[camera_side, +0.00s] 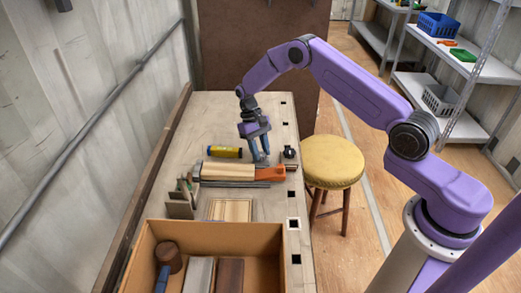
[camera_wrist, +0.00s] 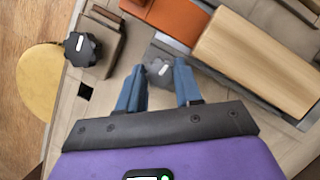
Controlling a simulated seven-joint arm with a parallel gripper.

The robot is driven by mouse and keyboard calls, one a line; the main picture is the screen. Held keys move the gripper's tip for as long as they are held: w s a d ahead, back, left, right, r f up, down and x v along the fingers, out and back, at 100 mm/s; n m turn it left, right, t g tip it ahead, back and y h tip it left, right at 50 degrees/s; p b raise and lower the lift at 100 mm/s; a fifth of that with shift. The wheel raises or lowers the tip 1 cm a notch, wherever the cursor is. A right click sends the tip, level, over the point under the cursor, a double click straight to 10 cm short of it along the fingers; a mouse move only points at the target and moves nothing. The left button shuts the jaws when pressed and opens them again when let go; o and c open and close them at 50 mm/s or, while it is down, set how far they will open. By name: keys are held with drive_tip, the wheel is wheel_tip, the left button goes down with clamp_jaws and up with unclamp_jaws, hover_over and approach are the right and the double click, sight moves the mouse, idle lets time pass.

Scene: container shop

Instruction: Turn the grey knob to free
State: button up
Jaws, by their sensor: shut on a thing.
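The grey knob (camera_wrist: 158,71) shows in the wrist view between my blue fingers, with a small white mark on its top. It sits on a grey piece beside the orange and wooden parts. My gripper (camera_wrist: 160,78) is shut on the knob from both sides. In the side view my gripper (camera_side: 261,158) points down at the bench, and its fingers hide most of the knob. I see no label for the free position.
A black knob (camera_wrist: 82,48) with a white mark stands close by on a block. A wooden block (camera_side: 228,171) and an orange part (camera_side: 270,173) lie just in front of my gripper. A yellow cylinder (camera_side: 225,152) lies left; a stool (camera_side: 333,161) stands right.

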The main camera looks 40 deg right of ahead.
drive_tip(key=shift+n+h, duration=0.3)
drive_tip(key=shift+n, duration=0.3)
drive_tip(key=o, duration=1)
drive_tip(key=shift+o, duration=0.2)
drive_tip(key=v, duration=1.7)
drive_tip(key=shift+r, duration=0.25)
drive_tip(key=shift+a, duration=0.1)
